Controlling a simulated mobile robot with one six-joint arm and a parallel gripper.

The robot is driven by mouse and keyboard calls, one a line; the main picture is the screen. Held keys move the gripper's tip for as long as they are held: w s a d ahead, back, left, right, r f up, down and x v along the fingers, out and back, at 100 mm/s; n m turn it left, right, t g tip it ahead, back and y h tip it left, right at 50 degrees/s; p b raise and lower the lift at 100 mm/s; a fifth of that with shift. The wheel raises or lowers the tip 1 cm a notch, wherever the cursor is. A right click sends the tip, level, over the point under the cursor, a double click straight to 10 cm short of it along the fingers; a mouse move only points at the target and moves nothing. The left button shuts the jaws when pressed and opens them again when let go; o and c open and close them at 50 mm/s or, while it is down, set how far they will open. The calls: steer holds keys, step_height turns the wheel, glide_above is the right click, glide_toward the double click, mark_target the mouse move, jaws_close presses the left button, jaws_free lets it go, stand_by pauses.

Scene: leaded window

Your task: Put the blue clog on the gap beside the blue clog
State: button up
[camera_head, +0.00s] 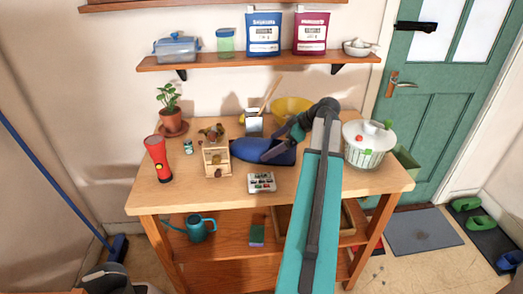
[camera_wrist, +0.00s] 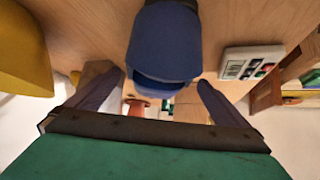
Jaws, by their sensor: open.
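A blue clog (camera_head: 245,148) lies on the wooden table, partly hidden by my gripper in the head view. In the wrist view the blue clog (camera_wrist: 165,40) stands ahead, between the lines of my two fingers. My gripper (camera_wrist: 160,84) is open, with a finger on either side of the clog's near end. I cannot tell whether the fingers touch it. A second blue clog (camera_head: 509,259) is on the dark shoe mat (camera_head: 490,238) on the floor at right. Green clogs (camera_head: 481,223) sit on the same mat, with bare mat beside the blue one.
Near the clog are a yellow bowl (camera_head: 295,105), a small wooden house-like box (camera_head: 216,160), a button panel (camera_head: 261,182) and a salad spinner (camera_head: 368,142). A red flashlight (camera_head: 158,158) stands at left. A grey doormat (camera_head: 423,231) lies before the green door (camera_head: 421,100).

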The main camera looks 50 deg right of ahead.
mark_target(263, 148)
steer(key=shift+w+a, duration=0.1)
steer(key=shift+p+x, duration=0.65)
steer(key=shift+x, duration=0.45)
steer(key=shift+p+x, duration=0.35)
steer(key=shift+x, duration=1.1)
steer(key=shift+w, duration=0.1)
steer(key=shift+c, duration=0.3)
steer(key=shift+r, duration=0.1)
steer(key=c, duration=1.5)
steer(key=shift+r, duration=0.15)
